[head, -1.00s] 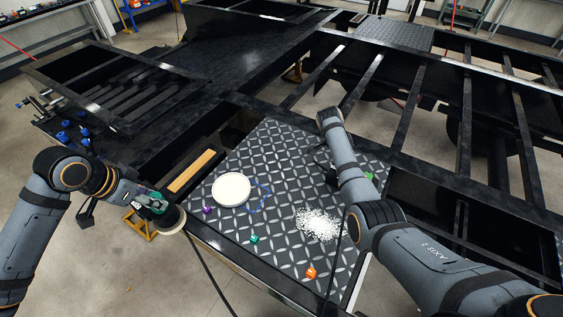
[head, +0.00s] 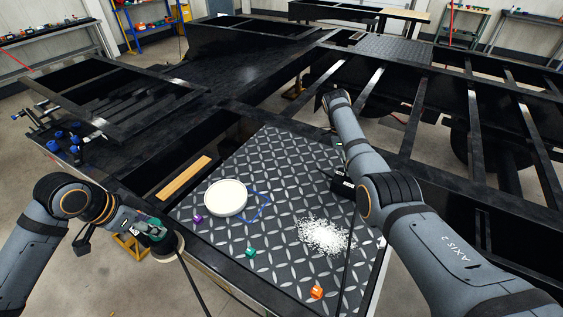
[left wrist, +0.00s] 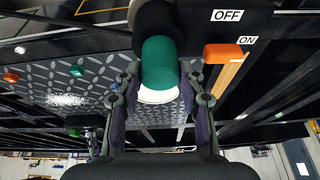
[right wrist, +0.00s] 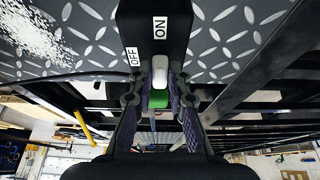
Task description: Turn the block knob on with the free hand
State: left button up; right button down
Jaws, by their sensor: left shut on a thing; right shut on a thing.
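My left gripper (head: 138,224) is shut on the green handle (left wrist: 158,64) of a corded tool with a round pad (head: 166,246), held left of the plate. In the left wrist view this dark tool has OFF and ON labels (left wrist: 247,40) and an orange switch (left wrist: 222,53). In the right wrist view my right gripper (right wrist: 158,92) is shut on the white knob (right wrist: 159,70) of a black block (right wrist: 150,22) marked ON and OFF. The knob sits just below the ON label, with green behind it. The block also shows in the head view (head: 343,188).
The diamond plate (head: 285,195) holds a white round lid (head: 226,197), a blue outline (head: 262,205), a white granule pile (head: 324,235), and purple (head: 198,218), teal (head: 250,252) and orange (head: 316,292) cubes. Thin black cords hang at the front. Dark trailer beams (head: 415,110) surround the plate.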

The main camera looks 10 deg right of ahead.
dwell(0.4)
jog(key=c, duration=1.3)
grip_release()
jog(key=shift+w, duration=0.1)
